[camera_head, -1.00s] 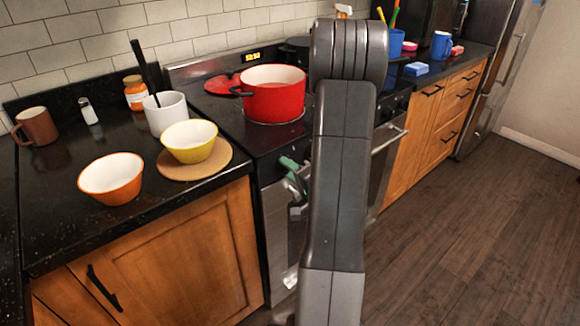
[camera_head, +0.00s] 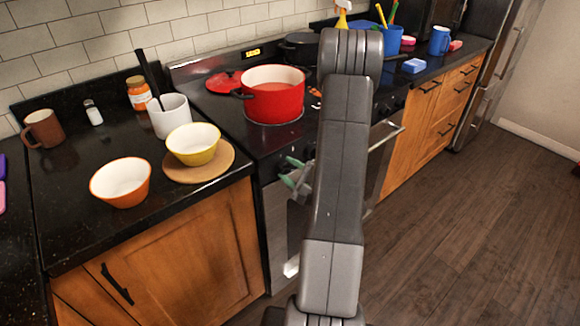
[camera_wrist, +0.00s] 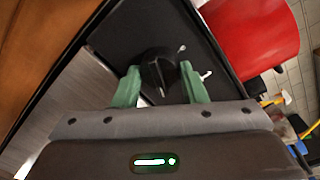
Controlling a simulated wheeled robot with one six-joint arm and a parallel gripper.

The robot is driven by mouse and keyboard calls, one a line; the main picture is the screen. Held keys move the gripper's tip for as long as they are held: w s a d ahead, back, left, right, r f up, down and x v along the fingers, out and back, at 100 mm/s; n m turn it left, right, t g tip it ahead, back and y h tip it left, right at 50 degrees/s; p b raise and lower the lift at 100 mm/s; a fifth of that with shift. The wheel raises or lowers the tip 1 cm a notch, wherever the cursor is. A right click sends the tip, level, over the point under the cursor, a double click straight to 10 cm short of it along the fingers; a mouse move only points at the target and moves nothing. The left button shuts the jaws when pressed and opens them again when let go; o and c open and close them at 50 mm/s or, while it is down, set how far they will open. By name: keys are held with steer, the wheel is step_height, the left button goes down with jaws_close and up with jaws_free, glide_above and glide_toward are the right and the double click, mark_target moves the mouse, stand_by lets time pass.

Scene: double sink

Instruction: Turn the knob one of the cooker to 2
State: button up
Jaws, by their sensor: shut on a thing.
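In the wrist view a black round knob (camera_wrist: 156,80) stands on the dark front panel of the cooker. My gripper (camera_wrist: 160,69) has its two green fingers on either side of the knob, shut on it. White marks show on the panel beside the knob, too small to read. In the head view my gripper (camera_head: 292,168) is at the left end of the cooker's front (camera_head: 275,218), partly behind my arm. My arm also hides much of the cooker front there, and the gripped knob does not show clearly.
A red pot (camera_head: 273,100) stands on the cooktop near the front left. A yellow bowl (camera_head: 193,144) on a round board and an orange bowl (camera_head: 121,180) sit on the counter to the left. Open floor (camera_head: 450,240) lies to the right.

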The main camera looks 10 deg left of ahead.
steer(key=shift+m, duration=0.5)
steer(key=shift+p, duration=0.3)
steer(key=o, duration=1)
steer(key=shift+d, duration=0.1)
steer(key=v, duration=1.3)
steer(key=shift+s+d+b, duration=0.25)
steer(key=shift+b, duration=0.1)
steer(key=shift+a, duration=0.1)
steer(key=shift+p+x, duration=0.3)
steer(key=shift+x, duration=6.1)
